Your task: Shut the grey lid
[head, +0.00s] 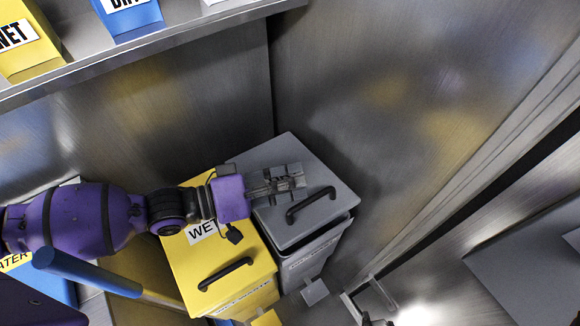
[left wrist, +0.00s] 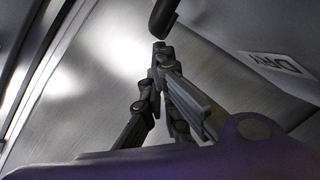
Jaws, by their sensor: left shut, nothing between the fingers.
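The grey lid (head: 286,149) lies on the grey bin (head: 308,265) in the corner, beside the yellow bin. A thin dark gap shows between the lid's front edge and the bin, so it looks nearly down; I cannot tell if it is fully seated. The lid has a dark handle (head: 310,204). My left gripper (head: 300,178) is shut and empty, over the lid just behind the handle. In the left wrist view its fingertips (left wrist: 160,48) are together near the end of the handle (left wrist: 165,16), and a DRY label (left wrist: 280,66) shows on the lid.
A yellow bin (head: 232,268) with a WET label and black handle stands close left of the grey bin. A blue rod (head: 85,271) crosses at lower left. Metal walls (head: 350,80) close in behind and right. A shelf (head: 150,43) with yellow and blue boxes is above.

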